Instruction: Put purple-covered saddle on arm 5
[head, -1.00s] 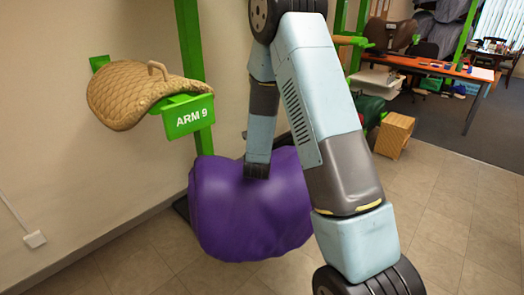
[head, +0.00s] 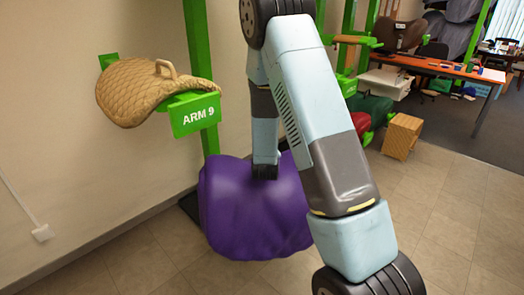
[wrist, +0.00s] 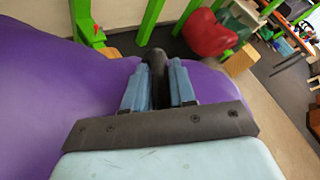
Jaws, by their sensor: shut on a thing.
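The purple-covered saddle (head: 250,215) hangs from my arm in the head view, in front of the green post with the ARM 9 sign. Its purple cover also fills the left of the wrist view (wrist: 50,90). My gripper (wrist: 158,88) is shut on a dark handle-like part that rises from the purple saddle. In the head view the fingers are hidden behind my wrist and the saddle. I see no label reading arm 5 in these frames.
A tan quilted saddle (head: 145,95) sits on the green arm marked ARM 9 (head: 195,113). Further back are a red saddle (wrist: 208,34), a wooden crate (head: 402,136) and an orange-topped desk (head: 440,66). The tiled floor at the right is clear.

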